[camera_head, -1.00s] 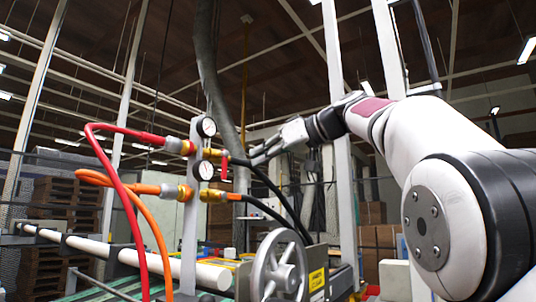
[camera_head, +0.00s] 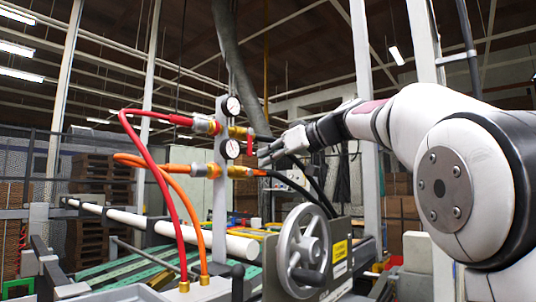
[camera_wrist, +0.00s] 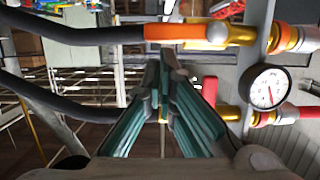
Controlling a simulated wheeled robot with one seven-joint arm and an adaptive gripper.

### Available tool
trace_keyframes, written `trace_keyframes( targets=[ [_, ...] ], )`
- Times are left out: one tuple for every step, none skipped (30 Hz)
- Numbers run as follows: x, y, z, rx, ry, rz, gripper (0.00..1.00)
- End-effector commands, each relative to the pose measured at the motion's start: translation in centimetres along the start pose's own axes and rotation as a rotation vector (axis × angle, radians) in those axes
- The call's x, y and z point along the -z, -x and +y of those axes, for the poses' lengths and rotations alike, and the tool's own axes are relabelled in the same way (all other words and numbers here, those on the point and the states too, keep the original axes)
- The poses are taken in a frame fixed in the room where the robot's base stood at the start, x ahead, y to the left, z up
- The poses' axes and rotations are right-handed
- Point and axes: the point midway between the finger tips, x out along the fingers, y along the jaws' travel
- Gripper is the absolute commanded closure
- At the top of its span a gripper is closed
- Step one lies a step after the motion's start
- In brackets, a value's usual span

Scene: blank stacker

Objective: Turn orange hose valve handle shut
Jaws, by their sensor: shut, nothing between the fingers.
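The orange hose (camera_head: 172,176) runs into the lower brass fitting on a grey post. Its valve's orange handle (camera_head: 259,172) lies in line with the pipe, toward a black hose. In the wrist view the orange handle (camera_wrist: 172,32) is at the top, along the pipe, with a pale end. My gripper (camera_head: 264,157) is shut and empty just right of the valves. In the wrist view my gripper's teal-padded fingers (camera_wrist: 162,78) meet, with their tips just below the orange handle. I cannot tell whether they touch it.
A red valve handle (camera_head: 250,145) hangs across the upper line; it is close beside my fingers in the wrist view (camera_wrist: 210,91). Black hoses (camera_wrist: 75,33) run left of the fingers. A grey handwheel (camera_head: 304,250) stands below.

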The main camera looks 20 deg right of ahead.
Motion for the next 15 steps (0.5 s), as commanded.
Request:
trace_keyframes(
  targets=[
    [0.01, 0.00, 0.00, 0.000, 0.000, 0.000, 1.00],
    [0.01, 0.00, 0.00, 0.000, 0.000, 0.000, 1.00],
    [0.01, 0.00, 0.00, 0.000, 0.000, 0.000, 1.00],
    [0.01, 0.00, 0.00, 0.000, 0.000, 0.000, 1.00],
    [0.01, 0.00, 0.00, 0.000, 0.000, 0.000, 1.00],
    [0.00, 0.00, 0.02, 0.000, -0.002, 0.000, 1.00],
    [-0.01, 0.00, 0.03, 0.001, -0.004, 0.000, 1.00],
    [-0.02, 0.00, 0.05, 0.001, -0.006, 0.000, 1.00],
    [-0.06, -0.02, 0.09, 0.003, -0.012, 0.000, 1.00],
    [-0.09, -0.03, 0.12, 0.004, -0.017, 0.000, 1.00],
    [-0.13, -0.04, 0.16, 0.006, -0.024, 0.000, 1.00],
    [-0.19, -0.07, 0.21, 0.008, -0.034, 0.000, 1.00],
    [-0.22, -0.08, 0.24, 0.010, -0.042, 0.000, 1.00],
    [-0.25, -0.09, 0.25, 0.011, -0.048, 0.000, 1.00],
    [-0.26, -0.10, 0.25, 0.013, -0.053, 0.000, 1.00]
  ],
)
